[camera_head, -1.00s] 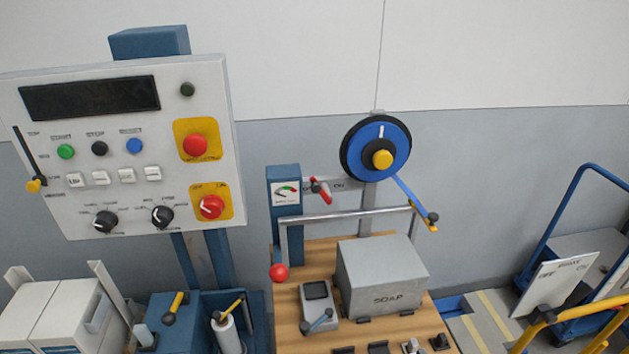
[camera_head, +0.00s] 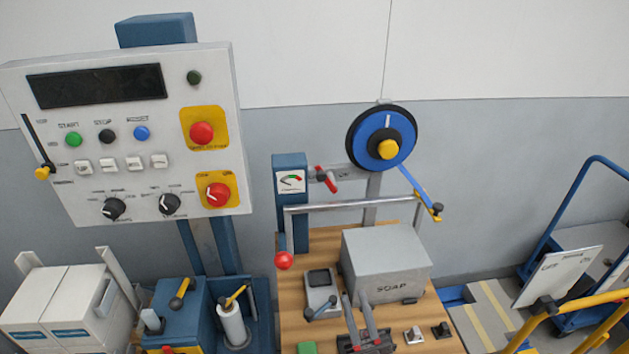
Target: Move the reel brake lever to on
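The likely reel brake lever, a small red lever (camera_head: 328,180), is on the grey bracket between the gauge post and the reel. Its red end slants down to the right; the labels beside it are too small to read. The blue reel (camera_head: 388,137) with a black rim and yellow hub is above and right of it. My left gripper is not in view.
A metal rail (camera_head: 350,206) with a red ball end crosses below the lever. A control panel (camera_head: 130,130) stands left. A blue cart (camera_head: 570,240) stands right.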

